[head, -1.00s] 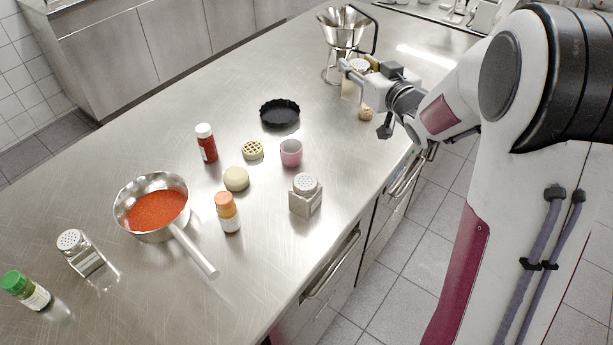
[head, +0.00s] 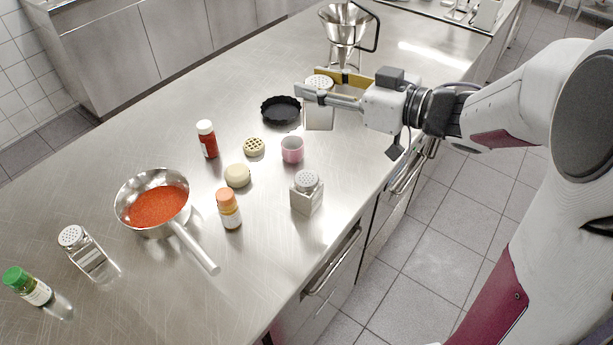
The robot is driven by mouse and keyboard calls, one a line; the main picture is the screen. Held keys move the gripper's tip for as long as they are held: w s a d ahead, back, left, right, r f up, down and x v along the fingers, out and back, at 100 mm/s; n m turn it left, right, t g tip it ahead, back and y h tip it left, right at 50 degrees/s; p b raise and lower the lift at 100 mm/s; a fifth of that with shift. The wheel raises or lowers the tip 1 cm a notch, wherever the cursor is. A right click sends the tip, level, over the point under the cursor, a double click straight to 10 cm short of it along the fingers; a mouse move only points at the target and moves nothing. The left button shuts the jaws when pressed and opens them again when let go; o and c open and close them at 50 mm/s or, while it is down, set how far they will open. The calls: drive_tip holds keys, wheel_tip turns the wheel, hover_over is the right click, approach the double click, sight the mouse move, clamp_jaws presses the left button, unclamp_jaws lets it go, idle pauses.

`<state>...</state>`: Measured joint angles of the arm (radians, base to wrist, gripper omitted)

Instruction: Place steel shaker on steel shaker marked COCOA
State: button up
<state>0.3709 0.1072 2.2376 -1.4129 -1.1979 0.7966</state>
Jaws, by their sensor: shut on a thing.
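My gripper (head: 316,88) is shut on a steel shaker (head: 320,117) with a perforated top, held upright beyond the pink cup. The fingers cover its upper body; whether its base is clear of the counter is hard to tell. A second steel shaker (head: 307,195) stands upright at the near edge, with no readable mark. A third steel shaker (head: 86,252) stands at the left, with a label on its side too small to read. I cannot tell which one is marked COCOA.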

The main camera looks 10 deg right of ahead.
drive_tip(key=s+a, duration=0.1)
drive_tip(key=s+a+f+n+g+y, duration=0.1)
drive_tip(key=s+g, duration=0.1)
drive_tip(key=s, duration=0.1)
drive_tip(key=shift+a+f+n+y, duration=0.15)
drive_tip(key=shift+a+n+y, duration=0.15)
drive_tip(key=shift+a+n, duration=0.1)
drive_tip(key=shift+f, duration=0.1)
wheel_tip(320, 180, down, 6)
idle(0.4)
drive_tip(key=shift+f, duration=0.1)
drive_tip(key=shift+f, duration=1.8)
drive_tip(key=shift+f, duration=0.15)
